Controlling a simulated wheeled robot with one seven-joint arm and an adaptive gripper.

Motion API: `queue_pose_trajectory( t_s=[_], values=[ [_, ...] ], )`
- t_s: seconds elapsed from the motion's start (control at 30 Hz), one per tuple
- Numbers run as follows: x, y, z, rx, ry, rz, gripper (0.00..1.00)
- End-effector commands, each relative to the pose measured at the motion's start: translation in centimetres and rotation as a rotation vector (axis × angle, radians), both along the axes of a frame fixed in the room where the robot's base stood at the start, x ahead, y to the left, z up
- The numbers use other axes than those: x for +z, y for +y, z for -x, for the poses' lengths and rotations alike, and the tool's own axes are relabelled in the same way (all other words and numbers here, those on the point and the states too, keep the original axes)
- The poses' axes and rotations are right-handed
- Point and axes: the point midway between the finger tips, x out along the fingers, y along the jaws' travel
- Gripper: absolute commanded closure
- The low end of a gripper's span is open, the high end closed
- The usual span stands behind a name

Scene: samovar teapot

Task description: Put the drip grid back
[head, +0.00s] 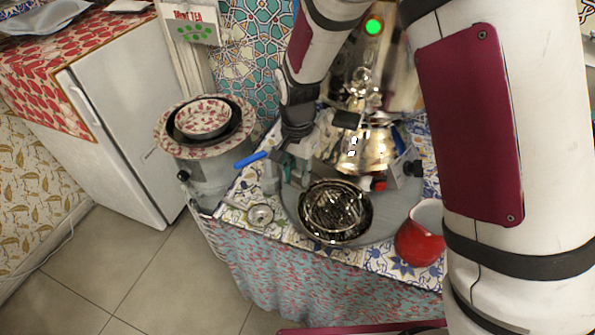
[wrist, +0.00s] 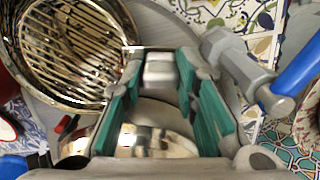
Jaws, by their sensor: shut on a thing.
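The drip grid (head: 335,208) is a round, shiny metal piece with parallel slats, in front of the brass-and-silver samovar (head: 362,152). In the wrist view the slatted grid (wrist: 65,45) fills the upper left, its rim close beside my left finger. My gripper (head: 296,158) is left of the samovar, behind the grid. In the wrist view, its green-padded fingers (wrist: 158,85) are closed on a small silver metal piece (wrist: 160,70). I cannot tell whether this piece belongs to the grid. What lies under the grid is hidden.
A blue-handled tap (head: 250,159) sticks out left of my gripper. A red jug (head: 420,235) stands right of the grid, and a small round metal lid (head: 260,215) lies left. A pot with a patterned bowl (head: 203,118) stands further left. The grey tray (head: 390,222) has little free room.

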Motion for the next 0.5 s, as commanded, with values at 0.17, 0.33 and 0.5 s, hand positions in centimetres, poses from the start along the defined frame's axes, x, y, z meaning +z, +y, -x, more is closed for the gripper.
queue_pose_trajectory(
  t_s=[0.17,0.33,0.5],
  values=[
    [-0.43,0.0,-0.04,0.0,0.0,0.0,1.0],
    [-0.53,0.0,-0.03,0.0,-0.001,0.0,0.52],
    [-0.52,0.0,-0.03,0.0,0.0,0.0,0.52]
  ],
)
